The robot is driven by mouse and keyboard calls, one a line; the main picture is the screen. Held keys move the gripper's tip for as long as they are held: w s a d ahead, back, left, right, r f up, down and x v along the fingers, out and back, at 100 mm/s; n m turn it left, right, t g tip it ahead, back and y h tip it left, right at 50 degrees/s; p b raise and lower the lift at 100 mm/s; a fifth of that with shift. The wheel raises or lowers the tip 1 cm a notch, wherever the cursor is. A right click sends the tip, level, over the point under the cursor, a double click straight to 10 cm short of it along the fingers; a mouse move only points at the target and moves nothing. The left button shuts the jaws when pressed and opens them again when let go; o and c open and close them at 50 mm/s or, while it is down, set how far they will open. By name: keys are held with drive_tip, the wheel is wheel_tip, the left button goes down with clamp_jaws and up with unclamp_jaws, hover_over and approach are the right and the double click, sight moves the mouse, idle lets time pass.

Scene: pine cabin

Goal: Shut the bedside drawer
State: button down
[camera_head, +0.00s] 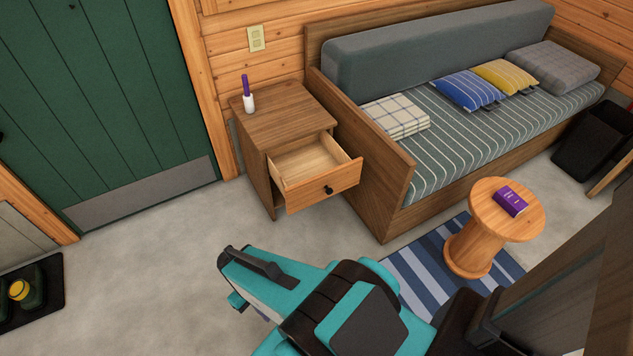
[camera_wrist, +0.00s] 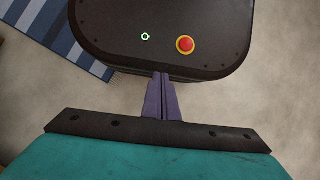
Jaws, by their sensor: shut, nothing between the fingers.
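The bedside cabinet (camera_head: 290,108) is brown wood and stands against the wall beside the daybed. Its drawer (camera_head: 318,190) is pulled well out toward the room; its pale inside looks empty.
A purple-and-white bottle (camera_head: 248,98) stands on the cabinet top. The daybed (camera_head: 395,185) is close to the drawer's right side. A round stool (camera_head: 490,210) with a purple book (camera_head: 510,201) stands on a striped rug (camera_head: 410,270) at right. The floor (camera_head: 165,245) before the green door (camera_head: 95,95) is clear.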

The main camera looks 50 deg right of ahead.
drive_tip(key=w+d+r+n+t+y+b, duration=0.1)
drive_tip(key=w+d+r+n+t, duration=0.2)
drive_tip(key=d, duration=0.4)
drive_tip(key=w+d+r+n+t+y+b, duration=0.1)
drive_tip(key=w+d+r+y+b, duration=0.15)
drive_tip(key=w+d, duration=0.35)
drive_tip(key=w+d+r+n+t+y+b, duration=0.1)
drive_tip(key=w+d+r+n+t, duration=0.2)
drive_tip(key=d, duration=0.4)
drive_tip(key=s+d+r+n+t+h+b, duration=0.1)
drive_tip(key=s+d+r, duration=0.1)
drive_tip(key=d+r, duration=0.3)
drive_tip(key=s+d+r+n+t+b, duration=0.1)
drive_tip(key=d+r, duration=0.4)
drive_tip(key=d, duration=0.6)
drive_tip(key=s+d+r+n+t+h+b, duration=0.1)
drive_tip(key=s+d+r+n+t, duration=0.2)
drive_tip(key=d, duration=0.5)
wheel_tip(320, 180, up, 2)
drive_tip(key=shift+s+d+r+h, duration=0.1)
drive_tip(key=shift+s+d+h, duration=0.2)
drive_tip(key=shift+s, duration=0.6)
drive_tip(key=shift+a+b, duration=0.15)
drive_tip(key=shift+b, duration=0.15)
drive_tip(key=b, duration=1.4)
approach(309, 186)
drive_tip(key=shift+x, duration=2.1)
